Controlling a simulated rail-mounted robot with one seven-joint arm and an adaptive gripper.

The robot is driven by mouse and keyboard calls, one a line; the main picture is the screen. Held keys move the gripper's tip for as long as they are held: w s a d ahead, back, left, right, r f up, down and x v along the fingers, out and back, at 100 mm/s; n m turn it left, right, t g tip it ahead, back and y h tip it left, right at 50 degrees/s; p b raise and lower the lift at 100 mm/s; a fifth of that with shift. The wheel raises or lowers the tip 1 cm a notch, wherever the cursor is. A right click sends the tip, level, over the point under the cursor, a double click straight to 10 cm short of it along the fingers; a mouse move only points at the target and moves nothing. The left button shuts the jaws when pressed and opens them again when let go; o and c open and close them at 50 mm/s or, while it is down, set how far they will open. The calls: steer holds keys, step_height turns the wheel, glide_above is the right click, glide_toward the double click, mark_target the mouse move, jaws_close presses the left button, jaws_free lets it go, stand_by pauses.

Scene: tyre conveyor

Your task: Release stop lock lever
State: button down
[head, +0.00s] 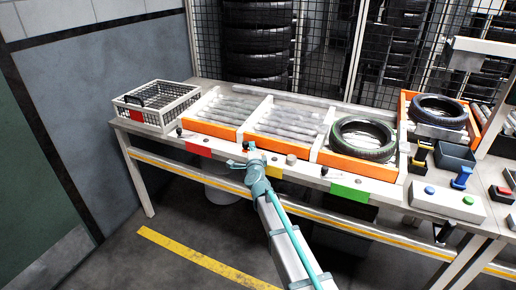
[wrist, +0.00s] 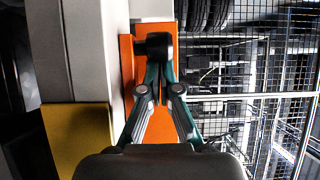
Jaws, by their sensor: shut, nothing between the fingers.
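My gripper (head: 245,162) is at the front edge of the table, by the yellow label (head: 269,171) below the middle roller lane. In the wrist view my gripper (wrist: 157,90) has its fingers together and holds nothing. A black lever knob (wrist: 154,44) shows just past the fingertips, in front of an orange panel (wrist: 126,62). The tips overlap its lower edge in the picture; I cannot tell whether they touch it. Similar black levers stand by the red label (head: 180,131) and the green label (head: 324,170).
A tyre (head: 363,139) lies in the right lane, and another tyre (head: 440,111) lies further right. A wire basket (head: 158,105) stands at the left end. A button box (head: 447,200) sits at the right. Mesh fencing (wrist: 245,95) rises behind the table. The floor at front left is clear.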

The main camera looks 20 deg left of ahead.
steer(key=shift+s+d, duration=0.1)
steer(key=shift+s, duration=0.35)
stand_by(1.3)
steer(key=p+v, duration=0.1)
steer(key=v, duration=0.9)
steer(key=shift+w+d, duration=0.2)
steer(key=shift+d, duration=0.15)
